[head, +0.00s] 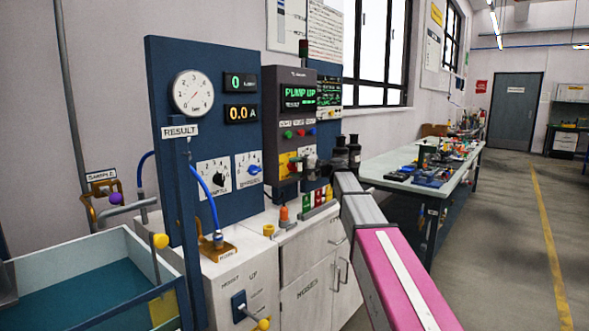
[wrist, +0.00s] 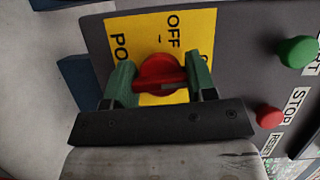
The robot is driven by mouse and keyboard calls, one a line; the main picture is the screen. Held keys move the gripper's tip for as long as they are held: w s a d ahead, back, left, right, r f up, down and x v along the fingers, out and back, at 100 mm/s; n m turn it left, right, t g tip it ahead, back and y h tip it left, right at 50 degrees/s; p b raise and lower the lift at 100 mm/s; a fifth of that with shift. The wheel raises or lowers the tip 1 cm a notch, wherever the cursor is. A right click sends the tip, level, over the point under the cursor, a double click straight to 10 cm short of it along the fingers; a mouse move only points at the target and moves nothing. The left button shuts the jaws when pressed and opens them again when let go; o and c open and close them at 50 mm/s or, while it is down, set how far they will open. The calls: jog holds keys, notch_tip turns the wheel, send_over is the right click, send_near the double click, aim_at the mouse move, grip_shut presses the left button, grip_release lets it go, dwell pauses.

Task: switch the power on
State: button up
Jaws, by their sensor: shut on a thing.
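The red rotary power switch (wrist: 160,72) sits on a yellow plate (wrist: 195,28) on the grey control box. In the wrist view the plate reads "OFF" and part of a word starting "PO". My gripper (wrist: 161,84) has its two green fingers on either side of the red knob and is shut on it. The knob's bar lies roughly crosswise between the fingers. In the head view my gripper (head: 304,164) is at the lower part of the control box (head: 275,107), beside the yellow plate (head: 283,161), and hides part of it.
A green button (wrist: 297,51) and a red STOP button (wrist: 269,116) are close to the right of my gripper in the wrist view. The box's screen (head: 299,96) reads "PUMP UP". A water tank (head: 90,265) is at left.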

jog(key=shift+m, duration=0.5)
jog(key=o, duration=0.9)
jog(key=shift+o, duration=0.2)
jog(key=shift+d, duration=0.1)
jog(key=v, duration=1)
jog(key=shift+d+f, duration=0.2)
jog(key=shift+d, duration=0.15)
jog(key=shift+s+d, duration=0.1)
jog(key=shift+s, duration=0.05)
